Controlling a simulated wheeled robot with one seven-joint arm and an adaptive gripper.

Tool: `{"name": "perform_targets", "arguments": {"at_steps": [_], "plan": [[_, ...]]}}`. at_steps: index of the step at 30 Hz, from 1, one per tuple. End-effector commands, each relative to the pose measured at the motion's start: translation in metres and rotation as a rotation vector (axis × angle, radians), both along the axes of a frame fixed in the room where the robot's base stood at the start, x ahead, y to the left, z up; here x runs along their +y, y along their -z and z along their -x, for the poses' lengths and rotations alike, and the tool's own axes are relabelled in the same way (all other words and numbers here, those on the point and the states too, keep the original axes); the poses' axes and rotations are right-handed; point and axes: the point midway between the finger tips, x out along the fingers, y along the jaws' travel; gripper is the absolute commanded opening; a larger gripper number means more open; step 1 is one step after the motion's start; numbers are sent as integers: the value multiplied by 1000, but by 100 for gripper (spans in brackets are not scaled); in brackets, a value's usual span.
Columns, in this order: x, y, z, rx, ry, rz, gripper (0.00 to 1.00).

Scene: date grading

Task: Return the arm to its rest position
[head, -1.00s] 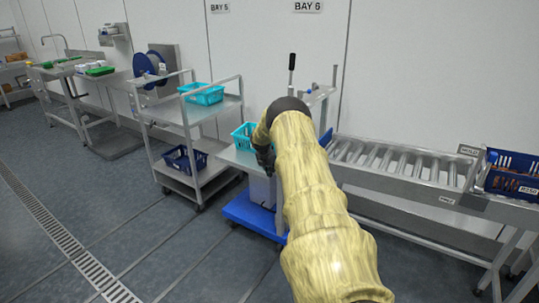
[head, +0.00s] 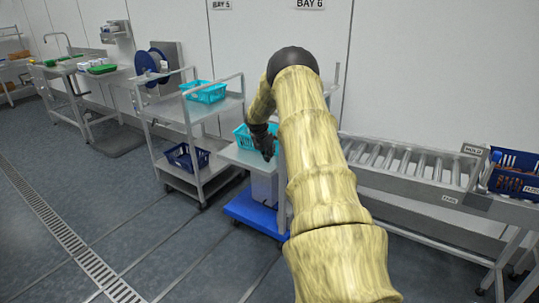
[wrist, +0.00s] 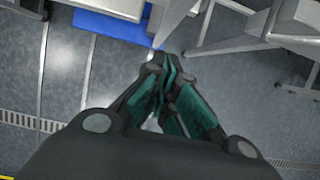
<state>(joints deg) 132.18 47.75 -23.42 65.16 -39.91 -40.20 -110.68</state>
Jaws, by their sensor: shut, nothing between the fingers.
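My arm (head: 318,150), in a yellowish sleeve, rises through the middle of the head view with its elbow bent high. My gripper (head: 268,155) hangs from it, dark and small, in front of the small bench with the teal basket. In the wrist view my gripper (wrist: 163,75) points down over the grey floor, its greenish finger pads together and nothing between them. The blue cart base (wrist: 110,25) shows near the top of that view, apart from the fingers.
A teal basket (head: 242,137) sits behind my gripper. A steel trolley (head: 220,112) stands to the left, holding a teal basket (head: 207,92) and a dark blue basket (head: 186,157). A roller conveyor (head: 400,165) with a blue crate (head: 515,160) is at right. The left floor is clear.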

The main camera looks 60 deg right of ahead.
Motion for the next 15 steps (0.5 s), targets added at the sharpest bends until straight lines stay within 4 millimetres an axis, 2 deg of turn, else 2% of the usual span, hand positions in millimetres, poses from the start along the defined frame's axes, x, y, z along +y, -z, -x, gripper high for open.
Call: {"name": "perform_targets", "arguments": {"at_steps": [5, 15], "plan": [[-2, 2, -2, 1, -1, -9, 0], [-13, 22, -5, 1, -4, -32, 0]]}}
